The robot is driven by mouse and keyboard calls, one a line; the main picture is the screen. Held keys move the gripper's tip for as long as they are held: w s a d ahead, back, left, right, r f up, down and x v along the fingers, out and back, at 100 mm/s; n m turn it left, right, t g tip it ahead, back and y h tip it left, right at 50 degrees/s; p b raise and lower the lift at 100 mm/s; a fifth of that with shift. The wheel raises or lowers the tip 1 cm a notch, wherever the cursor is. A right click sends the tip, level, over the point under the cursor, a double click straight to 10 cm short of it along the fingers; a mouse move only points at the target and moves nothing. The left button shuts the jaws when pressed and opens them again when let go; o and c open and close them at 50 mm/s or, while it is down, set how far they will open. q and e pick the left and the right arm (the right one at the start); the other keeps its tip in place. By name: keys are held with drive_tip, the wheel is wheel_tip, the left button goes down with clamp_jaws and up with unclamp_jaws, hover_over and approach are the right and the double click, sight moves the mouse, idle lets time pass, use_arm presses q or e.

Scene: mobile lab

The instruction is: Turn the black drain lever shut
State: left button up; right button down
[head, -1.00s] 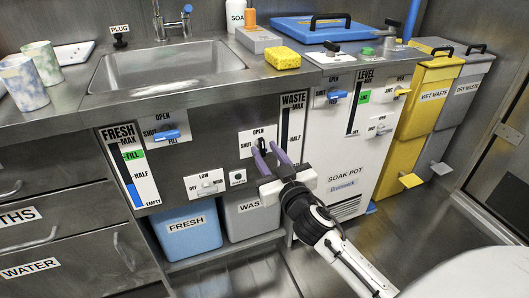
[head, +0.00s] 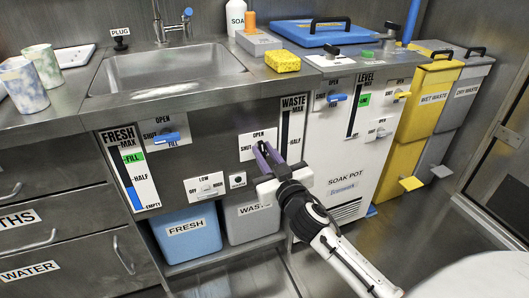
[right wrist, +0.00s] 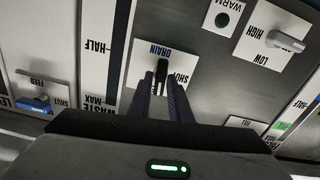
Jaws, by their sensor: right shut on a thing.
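The black drain lever (right wrist: 161,71) stands out from a white plate (right wrist: 186,66) with DRAIN and SHUT lettering, seen upside down in the right wrist view. It lies upright along the plate, towards the OPEN side, not towards SHUT. My right gripper (right wrist: 162,92) has its two purple-grey fingers closed on it, one on each side. My left gripper is not in view.
The LOW/HIGH switch plate (head: 205,187) and the WARM button (head: 237,179) sit left of the gripper. The blue fill lever (head: 166,138) is further left. The white soak pot cabinet (head: 345,160) is close on the right. FRESH (head: 185,230) and WASTE (head: 250,218) tanks stand below.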

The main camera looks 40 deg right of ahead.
drive_tip(key=n+p, duration=0.1)
drive_tip(key=n, duration=0.3)
drive_tip(key=shift+a+p, duration=0.1)
drive_tip(key=shift+p, duration=0.3)
drive_tip(key=n+p, duration=0.1)
drive_tip(key=n, duration=0.4)
drive_tip(key=shift+a+f+n, duration=0.1)
drive_tip(key=shift+n, duration=0.3)
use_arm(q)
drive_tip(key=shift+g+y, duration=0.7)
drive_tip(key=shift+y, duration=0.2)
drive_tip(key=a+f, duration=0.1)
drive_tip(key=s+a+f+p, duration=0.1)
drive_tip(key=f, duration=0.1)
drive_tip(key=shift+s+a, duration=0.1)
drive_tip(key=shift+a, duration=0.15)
use_arm(e)
drive_tip(key=n, duration=0.6)
drive_tip(key=shift+f+n, duration=0.2)
drive_tip(key=shift+n, duration=0.2)
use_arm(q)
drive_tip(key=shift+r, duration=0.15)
use_arm(e)
drive_tip(key=c, duration=1.8)
unclamp_jaws()
drive_tip(key=shift+o, duration=0.2)
